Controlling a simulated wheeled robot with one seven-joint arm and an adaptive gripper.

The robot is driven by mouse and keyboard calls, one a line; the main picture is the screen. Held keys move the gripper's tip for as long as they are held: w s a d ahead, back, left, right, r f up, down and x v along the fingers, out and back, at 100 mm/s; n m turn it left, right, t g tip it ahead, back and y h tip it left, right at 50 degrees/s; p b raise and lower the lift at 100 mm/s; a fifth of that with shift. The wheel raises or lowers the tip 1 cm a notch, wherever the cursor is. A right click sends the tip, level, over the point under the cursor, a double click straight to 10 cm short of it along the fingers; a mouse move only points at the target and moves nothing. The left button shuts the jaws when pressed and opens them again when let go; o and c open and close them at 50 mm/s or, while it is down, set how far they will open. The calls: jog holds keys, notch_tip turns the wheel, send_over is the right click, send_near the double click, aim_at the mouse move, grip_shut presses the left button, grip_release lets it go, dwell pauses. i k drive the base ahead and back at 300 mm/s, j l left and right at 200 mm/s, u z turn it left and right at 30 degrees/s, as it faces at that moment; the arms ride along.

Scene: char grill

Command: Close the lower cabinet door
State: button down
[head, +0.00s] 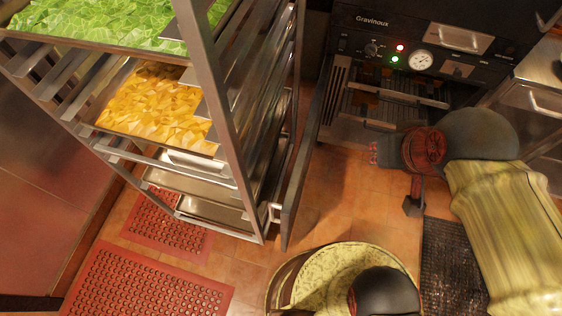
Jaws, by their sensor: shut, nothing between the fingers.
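The grill unit (452,35) stands at the back right, with a dial gauge and lit red and green lamps on its front. Its lower cabinet door (302,165) stands wide open, swung out toward me and seen almost edge-on beside the rack. A pale handle shows low on the door's left side. The dark cabinet opening with metal racks shows below the control panel. My gripper (413,208) is shut and empty, pointing down over the floor, to the right of the door and apart from it.
A tall metal rack (215,90) stands close to the door's left side, holding trays of green and yellow food. Red perforated mats (145,282) lie at lower left. A dark mat (450,265) lies under my arm. Tiled floor between door and gripper is clear.

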aim_at(289, 208)
jog(key=k+j+z, duration=0.1)
jog(key=j, duration=0.25)
jog(key=k+j+z, duration=0.15)
jog(key=j, duration=0.25)
jog(key=k+j+z, duration=0.1)
jog(key=j, duration=0.25)
jog(key=k+j+z, duration=0.15)
jog(key=k+j, duration=0.15)
